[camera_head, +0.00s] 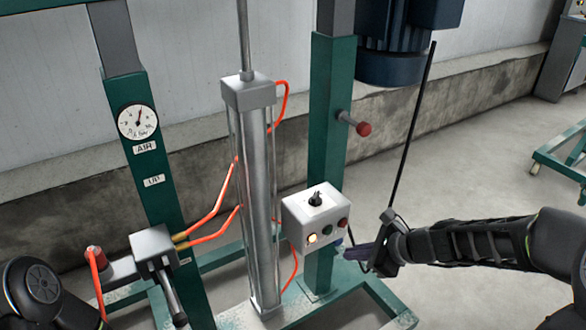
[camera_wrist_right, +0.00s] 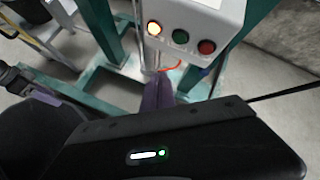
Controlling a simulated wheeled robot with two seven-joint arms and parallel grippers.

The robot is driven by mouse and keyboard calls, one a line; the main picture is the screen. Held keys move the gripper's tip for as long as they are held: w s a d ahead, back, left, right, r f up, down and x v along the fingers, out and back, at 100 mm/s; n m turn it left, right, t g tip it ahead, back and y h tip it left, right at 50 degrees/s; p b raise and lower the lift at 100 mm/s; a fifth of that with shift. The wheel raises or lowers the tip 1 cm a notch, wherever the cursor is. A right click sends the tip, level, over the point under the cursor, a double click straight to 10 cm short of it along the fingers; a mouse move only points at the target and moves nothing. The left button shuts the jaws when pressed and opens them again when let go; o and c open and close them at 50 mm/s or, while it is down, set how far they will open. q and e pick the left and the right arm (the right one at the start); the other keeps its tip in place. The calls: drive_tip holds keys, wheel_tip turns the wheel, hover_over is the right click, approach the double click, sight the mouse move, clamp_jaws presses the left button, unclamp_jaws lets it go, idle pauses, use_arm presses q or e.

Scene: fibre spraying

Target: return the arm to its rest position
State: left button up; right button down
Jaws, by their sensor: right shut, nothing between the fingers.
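My right arm comes in from the right in the head view. Its right gripper (camera_head: 352,252) is shut and empty, with purple fingers beside the green post. In the right wrist view the shut gripper (camera_wrist_right: 158,92) lies just below the control box (camera_wrist_right: 190,22). In the head view the white control box (camera_head: 316,216) carries a black knob (camera_head: 315,198) on top and a lit button (camera_head: 312,239), a green one and a red one in front. The fingers look apart from the box. A black joint of my left arm shows at the lower left; my left gripper is not in view.
A metal cylinder (camera_head: 257,190) with orange hoses stands left of the box. A pressure gauge (camera_head: 137,122) sits on the left green post (camera_head: 150,170). A red-tipped lever (camera_head: 362,128) juts from the right post (camera_head: 329,120). Open floor (camera_head: 470,180) lies at right.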

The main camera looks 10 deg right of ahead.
drive_tip(key=s+d+f+n+g+h, duration=0.1)
drive_tip(key=s+d+f+n+h, duration=0.2)
drive_tip(key=f+n, duration=0.45)
drive_tip(key=s+a+f+n+g, duration=0.1)
drive_tip(key=s+a+f+n, duration=0.15)
drive_tip(key=f, duration=0.35)
drive_tip(key=s+a+f+n+g, duration=0.1)
drive_tip(key=a+f+n, duration=0.1)
drive_tip(key=f+n, duration=0.25)
drive_tip(key=s+a+f+n+g+y, duration=0.1)
drive_tip(key=s+a+f+n+g, duration=0.1)
drive_tip(key=s+a+f+n, duration=0.4)
drive_tip(key=s+a+f+n+g+y, duration=0.1)
drive_tip(key=s+a+f+n+g, duration=0.3)
drive_tip(key=s+a, duration=0.75)
wheel_tip(320, 180, up, 18)
drive_tip(key=w+m+t+p, duration=0.1)
drive_tip(key=t+p, duration=0.1)
drive_tip(key=p, duration=1.7)
drive_tip(key=shift+w+m, duration=0.35)
